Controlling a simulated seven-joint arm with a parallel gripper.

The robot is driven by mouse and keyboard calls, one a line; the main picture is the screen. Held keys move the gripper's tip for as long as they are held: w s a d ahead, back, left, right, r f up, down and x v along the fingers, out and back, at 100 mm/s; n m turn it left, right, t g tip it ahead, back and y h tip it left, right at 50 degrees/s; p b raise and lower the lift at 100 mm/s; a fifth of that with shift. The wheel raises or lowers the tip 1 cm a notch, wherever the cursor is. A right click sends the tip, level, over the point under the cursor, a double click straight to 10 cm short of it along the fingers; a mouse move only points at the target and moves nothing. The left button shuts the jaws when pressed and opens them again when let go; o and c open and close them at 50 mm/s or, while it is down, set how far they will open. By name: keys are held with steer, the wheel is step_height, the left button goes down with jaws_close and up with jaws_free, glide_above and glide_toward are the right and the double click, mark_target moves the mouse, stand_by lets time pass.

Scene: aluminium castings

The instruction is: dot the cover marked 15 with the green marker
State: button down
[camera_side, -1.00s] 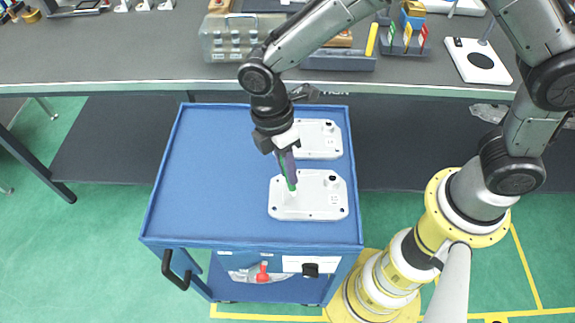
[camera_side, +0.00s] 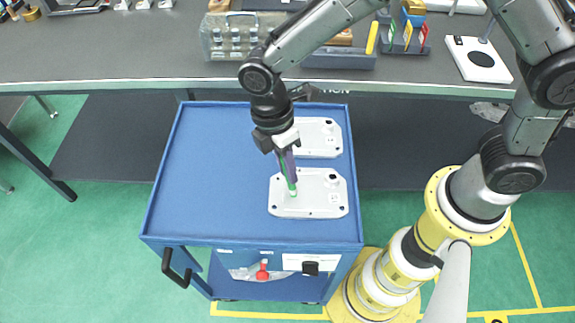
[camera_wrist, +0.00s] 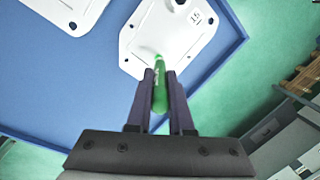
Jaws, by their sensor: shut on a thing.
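My gripper (camera_side: 289,170) points down over the blue cart, with its fingers shut on the green marker (camera_wrist: 159,92). The marker's tip is at the left part of the nearer white cover (camera_side: 312,207). In the wrist view this cover carries the printed number 15 (camera_wrist: 195,17), and the tip shows at the cover's lower edge. I cannot tell whether the tip touches the surface. A second white cover (camera_side: 319,146) lies behind it, partly hidden by my gripper; it also shows at the upper left of the wrist view (camera_wrist: 90,8). Its number is not readable.
Both covers lie on the blue cart top (camera_side: 215,185), which has a raised rim. Its left half is clear. Behind it a grey bench (camera_side: 130,50) holds a clear case (camera_side: 230,40), a marker holder (camera_side: 405,45) and a white plate with a black disc (camera_side: 480,62).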

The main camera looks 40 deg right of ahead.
stand_by(0.3)
steer(key=shift+r, duration=3.5)
